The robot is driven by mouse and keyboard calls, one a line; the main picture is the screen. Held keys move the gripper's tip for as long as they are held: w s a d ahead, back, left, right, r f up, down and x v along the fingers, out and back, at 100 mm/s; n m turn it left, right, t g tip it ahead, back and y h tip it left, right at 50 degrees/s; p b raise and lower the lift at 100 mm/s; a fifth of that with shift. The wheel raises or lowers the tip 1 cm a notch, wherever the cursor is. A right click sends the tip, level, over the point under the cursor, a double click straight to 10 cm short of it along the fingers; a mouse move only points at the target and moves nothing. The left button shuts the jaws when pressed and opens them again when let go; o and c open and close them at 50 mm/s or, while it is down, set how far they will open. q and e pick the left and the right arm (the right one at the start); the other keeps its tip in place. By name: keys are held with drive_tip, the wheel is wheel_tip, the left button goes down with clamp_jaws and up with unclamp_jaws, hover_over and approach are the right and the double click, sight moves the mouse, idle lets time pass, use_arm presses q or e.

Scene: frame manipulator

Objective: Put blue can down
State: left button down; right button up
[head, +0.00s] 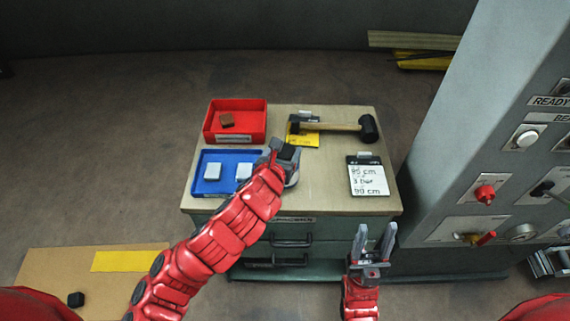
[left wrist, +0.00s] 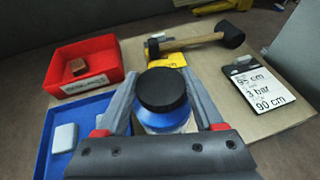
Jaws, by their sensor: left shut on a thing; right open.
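My left gripper (head: 284,163) is shut on the blue can (left wrist: 161,118), which has a black cap and a pale lower part. In the head view only the can's dark cap (head: 289,153) shows clearly between the fingers. The can is over the cabinet top, by the right end of the blue tray (head: 199,188). Its base is hidden, so I cannot tell whether it touches the surface. My right gripper (head: 375,240) is open and empty in front of the cabinet.
Two pale blocks (head: 212,171) sit in the blue tray. A red bin (head: 261,120) with a brown block (head: 227,120) stands behind. A mallet (head: 335,127), yellow note (head: 303,141) and clipboard (head: 368,177) lie on the cabinet top (head: 325,170). A grey control panel (head: 440,150) rises at right.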

use_arm(q)
drive_tip(key=shift+w, duration=0.25)
drive_tip(key=shift+w+d+f, duration=0.1)
drive_tip(key=shift+w+f, duration=0.05)
drive_tip(key=shift+f, duration=0.05)
wheel_tip(320, 180, down, 3)
drive_tip(key=shift+r+p, duration=0.15)
drive_tip(key=shift+p, duration=0.3)
drive_tip(key=shift+f, duration=0.2)
drive_tip(key=shift+f, duration=0.2)
unclamp_jaws()
drive_tip(key=shift+r, duration=0.15)
